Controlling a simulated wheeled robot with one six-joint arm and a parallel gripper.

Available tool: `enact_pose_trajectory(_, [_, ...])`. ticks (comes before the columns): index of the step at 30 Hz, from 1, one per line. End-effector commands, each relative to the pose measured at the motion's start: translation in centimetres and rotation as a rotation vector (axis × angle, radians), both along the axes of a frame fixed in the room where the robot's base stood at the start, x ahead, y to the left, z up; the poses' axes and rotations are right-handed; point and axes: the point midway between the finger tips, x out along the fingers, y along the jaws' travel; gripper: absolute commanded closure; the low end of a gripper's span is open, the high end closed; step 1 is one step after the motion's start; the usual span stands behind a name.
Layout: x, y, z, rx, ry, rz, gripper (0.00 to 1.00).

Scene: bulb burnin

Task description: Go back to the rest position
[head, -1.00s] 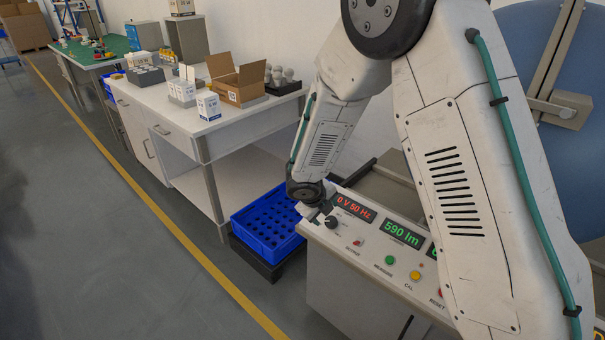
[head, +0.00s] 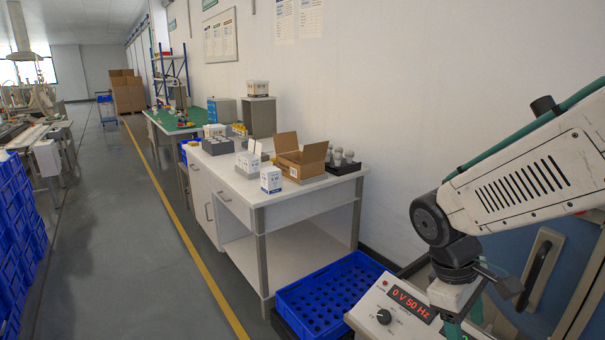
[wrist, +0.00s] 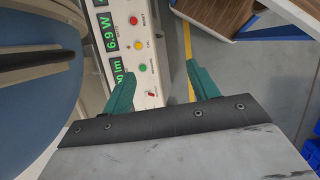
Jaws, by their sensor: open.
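My gripper (wrist: 156,88) is open in the wrist view. Its two green fingers stand apart with nothing between them, over the edge of the control panel. In the head view my gripper (head: 462,325) hangs at the lower right, partly cut off by the frame edge, above the control panel (head: 372,309). The panel's red display reads 0 V 50 Hz, with a black knob (head: 384,317) below it. The wrist view also shows the panel (wrist: 130,22), with a green 6.9 W readout and red, yellow and green buttons.
A blue crate (head: 283,296) with round holes stands left of the panel. Beyond it is a white bench (head: 325,181) with an open carton (head: 301,160), small boxes and bulbs. A yellow line (head: 183,228) runs along the open floor. Blue crates (head: 14,215) are stacked at far left.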

Motion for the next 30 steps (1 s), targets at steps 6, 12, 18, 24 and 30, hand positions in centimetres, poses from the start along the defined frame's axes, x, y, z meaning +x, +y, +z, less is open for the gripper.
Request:
enact_pose_trajectory(6, [-6.3,0.8,4.5,0.109,-0.134,-0.436,0.41])
enact_pose_trajectory(12, [-10.4,1.5,7.1,0.225,-0.239,-0.615,0.41])
enact_pose_trajectory(18, [-11.7,0.9,8.9,0.272,-0.347,-0.642,0.41])
enact_pose_trajectory(24, [-11.8,0.7,9.4,0.279,-0.375,-0.647,0.41])
enact_pose_trajectory(30, [-11.8,0.7,9.4,0.279,-0.375,-0.647,0.41])
